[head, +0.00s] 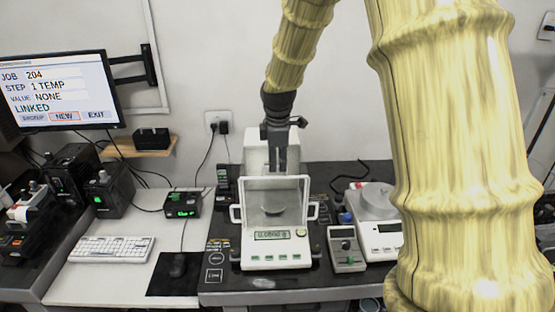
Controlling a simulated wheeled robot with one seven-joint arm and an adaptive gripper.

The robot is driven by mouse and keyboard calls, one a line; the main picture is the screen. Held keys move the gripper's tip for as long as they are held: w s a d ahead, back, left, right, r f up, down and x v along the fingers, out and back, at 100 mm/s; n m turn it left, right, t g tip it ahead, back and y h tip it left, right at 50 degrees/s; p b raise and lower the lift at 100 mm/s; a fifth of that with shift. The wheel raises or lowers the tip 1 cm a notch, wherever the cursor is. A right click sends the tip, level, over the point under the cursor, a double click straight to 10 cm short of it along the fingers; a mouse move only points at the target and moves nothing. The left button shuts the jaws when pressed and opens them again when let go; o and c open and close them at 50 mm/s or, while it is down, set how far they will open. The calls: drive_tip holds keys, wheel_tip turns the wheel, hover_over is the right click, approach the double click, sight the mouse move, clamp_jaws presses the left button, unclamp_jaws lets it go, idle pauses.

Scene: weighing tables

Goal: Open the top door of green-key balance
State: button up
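The green-key balance (277,262) stands on the dark bench in the middle of the head view, with a lit display and a row of green keys on its front. Its clear draft shield (275,187) has a pale frame, a handle at each side and a round pan inside. My gripper (279,170) points down over the back part of the shield's top, close to it in the picture. Whether it touches the top door cannot be told. Its fingers look close together, but the gap between them is too small to judge. The top door's own handle cannot be made out.
A small grey keyed device (346,249) and a second balance (377,214) with a round pan stand to the right. A black box with a green display (182,204), a keyboard (111,249) and a monitor (58,92) are to the left. My arm hides the right side.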

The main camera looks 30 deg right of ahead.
drive_tip(key=shift+f, duration=0.4)
clamp_jaws()
drive_tip(key=shift+w+d, duration=0.1)
drive_tip(key=shift+w, duration=0.05)
